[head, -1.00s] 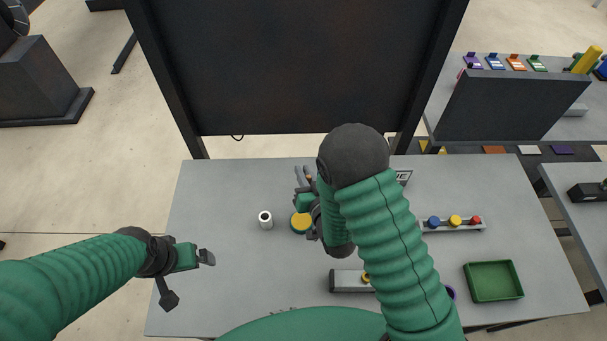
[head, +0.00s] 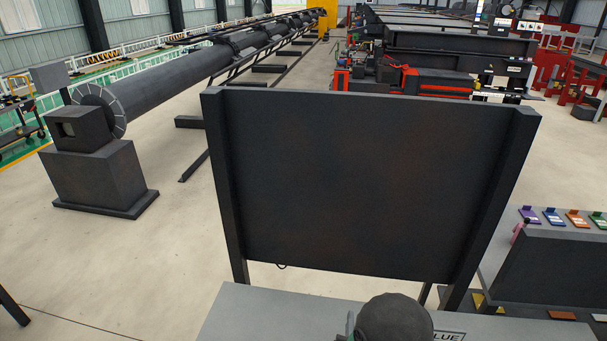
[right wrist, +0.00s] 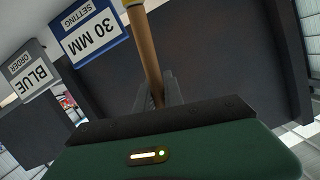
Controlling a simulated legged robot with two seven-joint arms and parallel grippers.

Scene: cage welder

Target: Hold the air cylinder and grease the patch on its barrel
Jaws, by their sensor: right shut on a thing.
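In the right wrist view, my right gripper (right wrist: 160,98) is shut on a thin tan rod (right wrist: 150,50), which looks like a wooden handle. The rod stands out between the dark fingers, and its far ends are not clear. In the head view, only a dark round part of my right arm and a sliver of the gripper (head: 350,326) show at the bottom edge. The air cylinder, its barrel patch and my left gripper are out of view.
The grey table (head: 250,312) shows only its far edge. A large dark panel (head: 365,185) stands behind it. A blue-and-white "30 MM setting" sign (right wrist: 88,32) and a grey "BLUE order" sign (right wrist: 28,72) show in the right wrist view.

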